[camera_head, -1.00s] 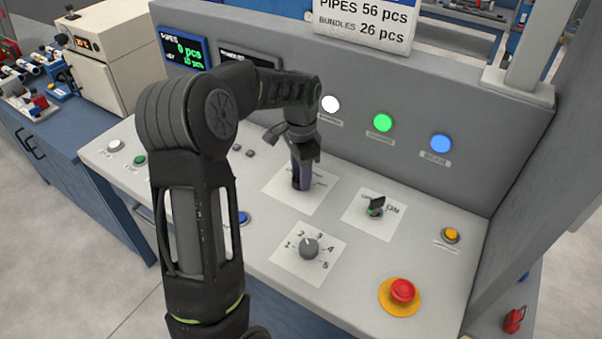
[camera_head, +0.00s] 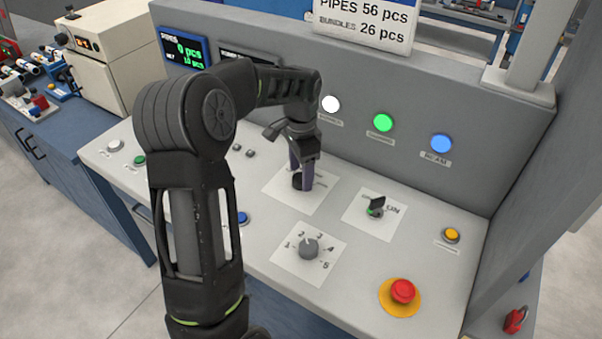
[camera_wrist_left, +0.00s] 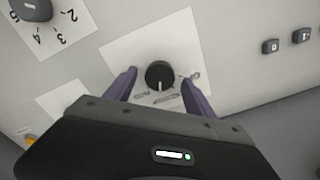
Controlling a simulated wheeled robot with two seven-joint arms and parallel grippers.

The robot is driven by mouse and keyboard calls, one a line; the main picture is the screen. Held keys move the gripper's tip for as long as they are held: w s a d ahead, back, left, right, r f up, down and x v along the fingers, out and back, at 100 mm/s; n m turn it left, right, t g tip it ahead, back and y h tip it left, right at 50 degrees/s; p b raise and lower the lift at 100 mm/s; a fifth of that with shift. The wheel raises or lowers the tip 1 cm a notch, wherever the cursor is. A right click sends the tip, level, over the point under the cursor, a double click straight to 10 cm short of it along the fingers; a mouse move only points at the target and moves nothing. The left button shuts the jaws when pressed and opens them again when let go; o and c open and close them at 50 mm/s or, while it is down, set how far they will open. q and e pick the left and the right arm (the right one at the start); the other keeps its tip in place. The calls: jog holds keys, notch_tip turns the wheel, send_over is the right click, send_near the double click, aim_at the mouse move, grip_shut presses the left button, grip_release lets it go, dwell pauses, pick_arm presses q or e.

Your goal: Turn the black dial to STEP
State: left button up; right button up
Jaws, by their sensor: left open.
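The black dial (camera_wrist_left: 159,75) sits on a white label plate (camera_wrist_left: 118,52) on the panel. In the left wrist view it lies between the two spread fingers of my left gripper (camera_wrist_left: 163,82), with a gap on each side. A light pointer line on the dial points toward the gripper's palm. The label words there are too small to read. In the head view my left gripper (camera_head: 302,180) reaches down around the black dial (camera_head: 297,182), which is partly hidden by the fingers. My right gripper is not in view.
A grey numbered dial (camera_head: 309,248), a black key switch (camera_head: 376,206), a yellow button (camera_head: 451,235) and a red emergency button (camera_head: 402,290) are on the same panel. Lit white, green and blue lamps (camera_head: 383,123) are on the upright wall behind.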

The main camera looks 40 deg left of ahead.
aim_at(301, 177)
pick_arm(q)
notch_tip(301, 177, up, 7)
jog(key=shift+f+b, duration=0.1)
jog(key=shift+b, duration=0.25)
dwell(0.5)
